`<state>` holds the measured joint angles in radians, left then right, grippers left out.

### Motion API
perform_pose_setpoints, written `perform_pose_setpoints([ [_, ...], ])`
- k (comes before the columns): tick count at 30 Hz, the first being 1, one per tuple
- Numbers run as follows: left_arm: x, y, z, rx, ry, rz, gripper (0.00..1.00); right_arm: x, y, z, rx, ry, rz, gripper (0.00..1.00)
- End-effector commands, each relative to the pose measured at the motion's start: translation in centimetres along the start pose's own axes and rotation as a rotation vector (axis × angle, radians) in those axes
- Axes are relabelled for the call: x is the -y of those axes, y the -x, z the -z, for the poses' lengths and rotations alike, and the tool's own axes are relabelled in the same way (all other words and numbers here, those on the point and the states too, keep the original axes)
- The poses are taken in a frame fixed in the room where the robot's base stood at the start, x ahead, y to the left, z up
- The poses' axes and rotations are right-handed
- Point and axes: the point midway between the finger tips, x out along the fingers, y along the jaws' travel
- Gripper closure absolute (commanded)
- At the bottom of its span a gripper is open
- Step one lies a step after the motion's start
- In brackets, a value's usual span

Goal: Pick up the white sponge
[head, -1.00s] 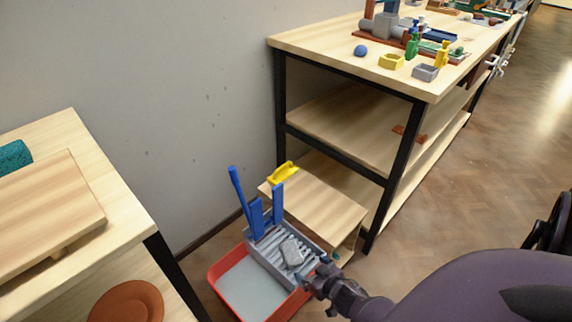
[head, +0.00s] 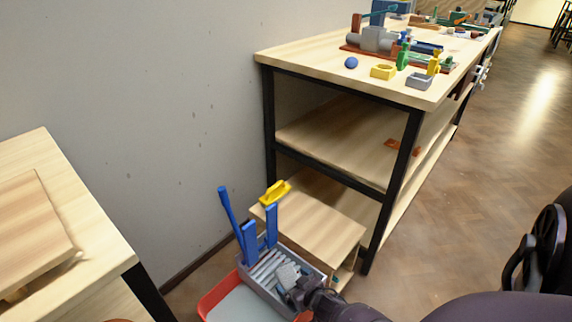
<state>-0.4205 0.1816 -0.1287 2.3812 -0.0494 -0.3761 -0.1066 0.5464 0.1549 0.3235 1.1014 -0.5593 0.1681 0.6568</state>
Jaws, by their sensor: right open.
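A pale grey-white block that looks like the white sponge (head: 287,272) lies on the ribbed grey rack (head: 257,282) of a red bucket, low in the head view. My right gripper (head: 294,287) comes in from the lower right and is right beside the sponge, overlapping its near edge in the picture. It is open; its fingertips are small and dark, and I cannot tell whether they touch the sponge. My left gripper is not in view.
The red bucket (head: 209,303) stands on the floor between two wooden tables. Blue uprights (head: 250,242) and a blue handle (head: 228,212) rise from the rack.

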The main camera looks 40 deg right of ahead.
Motion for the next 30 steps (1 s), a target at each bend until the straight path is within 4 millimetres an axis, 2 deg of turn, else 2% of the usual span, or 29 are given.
perform_pose_setpoints([
  [1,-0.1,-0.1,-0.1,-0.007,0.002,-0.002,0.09,-0.1,-0.5,-0.5,0.005,0.001,0.0,0.09],
  [4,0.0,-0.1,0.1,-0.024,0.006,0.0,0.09,0.0,-1.2,-0.2,0.002,0.0,0.0,0.09],
  [13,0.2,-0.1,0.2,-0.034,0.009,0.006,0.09,0.0,-1.5,0.2,-0.002,-0.001,0.0,0.09],
  [22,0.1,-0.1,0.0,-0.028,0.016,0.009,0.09,0.0,-1.5,0.2,-0.002,0.0,0.0,0.55],
  [24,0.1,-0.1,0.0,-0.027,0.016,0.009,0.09,0.0,-1.5,0.1,-0.002,0.0,0.0,0.6],
  [30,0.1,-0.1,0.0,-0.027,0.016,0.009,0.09,0.0,-1.4,0.2,-0.002,0.0,0.0,0.61],
])
